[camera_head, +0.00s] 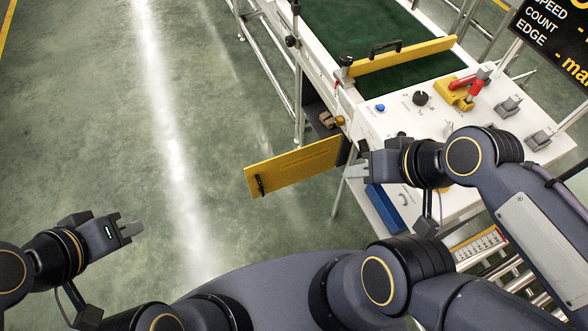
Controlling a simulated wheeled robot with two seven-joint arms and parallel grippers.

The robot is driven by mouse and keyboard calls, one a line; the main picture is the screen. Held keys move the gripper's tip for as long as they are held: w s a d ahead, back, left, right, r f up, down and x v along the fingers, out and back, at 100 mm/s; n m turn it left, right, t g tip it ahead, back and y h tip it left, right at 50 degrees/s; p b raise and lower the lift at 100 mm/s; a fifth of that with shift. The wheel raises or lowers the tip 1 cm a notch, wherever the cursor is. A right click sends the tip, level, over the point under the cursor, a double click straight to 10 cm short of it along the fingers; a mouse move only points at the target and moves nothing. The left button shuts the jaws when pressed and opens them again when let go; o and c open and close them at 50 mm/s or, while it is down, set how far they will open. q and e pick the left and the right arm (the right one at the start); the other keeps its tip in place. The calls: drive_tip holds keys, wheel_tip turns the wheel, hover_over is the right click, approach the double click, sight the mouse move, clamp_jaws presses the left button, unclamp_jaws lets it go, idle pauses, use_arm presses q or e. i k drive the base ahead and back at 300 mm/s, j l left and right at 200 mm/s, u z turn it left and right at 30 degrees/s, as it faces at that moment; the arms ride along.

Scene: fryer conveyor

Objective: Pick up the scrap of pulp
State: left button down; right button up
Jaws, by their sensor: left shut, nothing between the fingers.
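A small brown lump (331,119), which may be the scrap of pulp, sits in the dark opening at the near left side of the conveyor, below the yellow guard bar. It is too small to tell for certain. My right gripper (357,170) is below and to the right of it, by the left edge of the white control panel, apart from the lump. Its fingers are seen too small and edge-on to tell whether they are open. My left gripper (130,230) is shut and empty over the green floor at the lower left, far from the conveyor.
A yellow flap (293,166) with a black handle sticks out left of the conveyor, close to my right gripper. The white control panel (440,125) carries knobs and a red-handled switch (467,87). The floor at left is clear.

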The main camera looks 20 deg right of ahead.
sight(325, 118)
drive_tip(key=z, duration=0.3)
drive_tip(key=i+j+z, duration=0.15)
drive_tip(key=z, duration=0.2)
drive_tip(key=i+j+z, duration=0.15)
drive_tip(key=j+z, duration=0.2)
drive_tip(key=i+j+z, duration=0.1)
drive_tip(key=j+z, duration=0.25)
drive_tip(key=i+j+z, duration=0.1)
drive_tip(key=j, duration=0.5)
drive_tip(key=i+j, duration=0.15)
drive_tip(key=j, duration=0.4)
drive_tip(key=i+j+z, duration=0.15)
drive_tip(key=j, duration=0.45)
drive_tip(key=j+z, duration=0.1)
drive_tip(key=j, duration=0.5)
drive_tip(key=i, duration=0.45)
